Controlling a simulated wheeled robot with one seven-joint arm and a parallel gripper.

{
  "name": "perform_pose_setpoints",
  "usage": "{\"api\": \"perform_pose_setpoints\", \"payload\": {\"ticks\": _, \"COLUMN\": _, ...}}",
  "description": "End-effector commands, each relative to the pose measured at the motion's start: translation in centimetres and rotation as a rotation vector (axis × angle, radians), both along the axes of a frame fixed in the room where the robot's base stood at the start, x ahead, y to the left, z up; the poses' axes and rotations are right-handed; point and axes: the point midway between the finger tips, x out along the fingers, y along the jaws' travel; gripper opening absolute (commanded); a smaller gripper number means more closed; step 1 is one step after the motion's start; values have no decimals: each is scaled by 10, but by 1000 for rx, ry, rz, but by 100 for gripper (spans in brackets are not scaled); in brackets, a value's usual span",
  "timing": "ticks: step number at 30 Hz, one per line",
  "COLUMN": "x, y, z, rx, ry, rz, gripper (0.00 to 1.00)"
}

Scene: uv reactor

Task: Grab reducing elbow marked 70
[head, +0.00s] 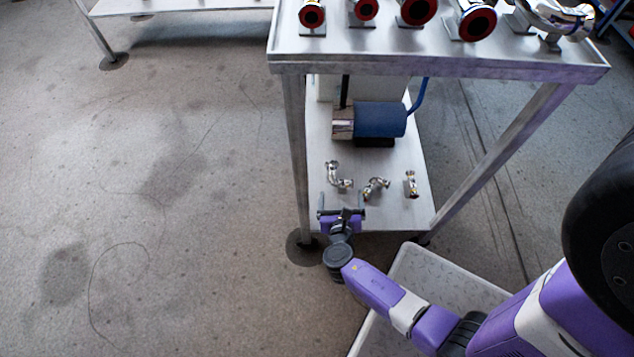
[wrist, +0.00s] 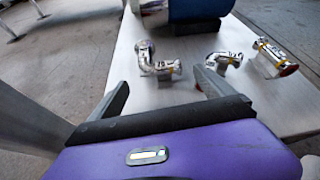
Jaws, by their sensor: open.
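Three shiny metal pipe fittings lie on the lower shelf of the metal table. The left elbow (head: 338,176) also shows in the wrist view (wrist: 155,62), with a yellow mark near its right end. The middle elbow (head: 376,187) shows there too (wrist: 226,61), as does the straighter right fitting (head: 411,183), which has a red end (wrist: 276,56). I cannot read a 70 on any of them. My gripper (head: 341,212) is open and empty at the shelf's front edge. In the wrist view its spread fingers (wrist: 161,82) point toward the left elbow, apart from it.
A blue motor-like cylinder (head: 380,119) stands behind the fittings. The table's left front leg (head: 297,150) is close to my gripper's left. The upper shelf (head: 440,62) carries several red-ended pipe parts. A pale tray (head: 418,270) is below my arm. Open floor lies left.

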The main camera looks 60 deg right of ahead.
Motion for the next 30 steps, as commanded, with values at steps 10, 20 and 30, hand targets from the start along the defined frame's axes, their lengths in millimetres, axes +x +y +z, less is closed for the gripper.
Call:
{"api": "perform_pose_setpoints", "payload": {"ticks": 10, "x": 14, "y": -27, "z": -11, "rx": -67, "ry": 51, "rz": 8, "gripper": 93}}
{"api": "perform_pose_setpoints", "payload": {"ticks": 20, "x": 26, "y": -53, "z": -24, "rx": -64, "ry": 48, "rz": 6, "gripper": 93}}
{"api": "perform_pose_setpoints", "payload": {"ticks": 30, "x": 38, "y": -76, "z": -32, "rx": -62, "ry": 49, "rz": 10, "gripper": 93}}
